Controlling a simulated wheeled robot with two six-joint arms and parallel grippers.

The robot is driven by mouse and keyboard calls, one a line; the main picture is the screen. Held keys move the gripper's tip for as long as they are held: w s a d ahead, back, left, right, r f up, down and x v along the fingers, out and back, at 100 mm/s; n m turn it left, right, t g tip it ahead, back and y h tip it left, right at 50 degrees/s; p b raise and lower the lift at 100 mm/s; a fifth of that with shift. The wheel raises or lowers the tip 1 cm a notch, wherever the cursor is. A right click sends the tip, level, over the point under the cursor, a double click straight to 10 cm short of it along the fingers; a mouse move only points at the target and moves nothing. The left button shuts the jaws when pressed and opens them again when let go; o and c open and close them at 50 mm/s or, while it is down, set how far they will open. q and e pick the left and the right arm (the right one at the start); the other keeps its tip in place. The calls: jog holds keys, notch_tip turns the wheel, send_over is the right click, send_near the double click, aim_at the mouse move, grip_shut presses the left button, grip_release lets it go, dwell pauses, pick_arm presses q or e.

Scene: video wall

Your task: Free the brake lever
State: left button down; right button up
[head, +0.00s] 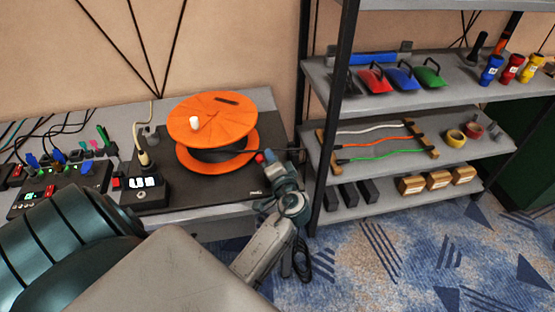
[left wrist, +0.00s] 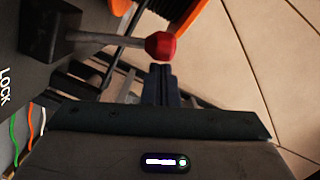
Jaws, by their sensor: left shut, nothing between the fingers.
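The brake lever (left wrist: 110,40) is a grey rod with a red knob (left wrist: 160,45), rising from a black block (left wrist: 52,30). In the head view its red knob (head: 260,158) shows at the right side of the orange cable reel (head: 213,118), on a dark base plate. The word LOCK (left wrist: 5,87) is printed beside the block in the left wrist view. My left gripper (head: 268,168) is close to the knob; in the wrist view its fingers (left wrist: 161,82) are shut and empty, just below the knob. I cannot tell whether they touch it. My right gripper is out of view.
A black box with a lit display (head: 145,193) and a cable stands left of the reel. A control panel (head: 58,190) is further left. Shelves (head: 410,100) with coloured tools, cables and boxes stand close at the right, behind a black post (head: 332,110).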

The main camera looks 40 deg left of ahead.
pick_arm(q)
jog(key=shift+s+a+f+n+b, duration=0.1)
jog(key=shift+s+a+n+b, duration=0.1)
jog(key=shift+s+n+b, duration=0.15)
jog(key=shift+a, duration=0.1)
jog(key=shift+n, duration=0.25)
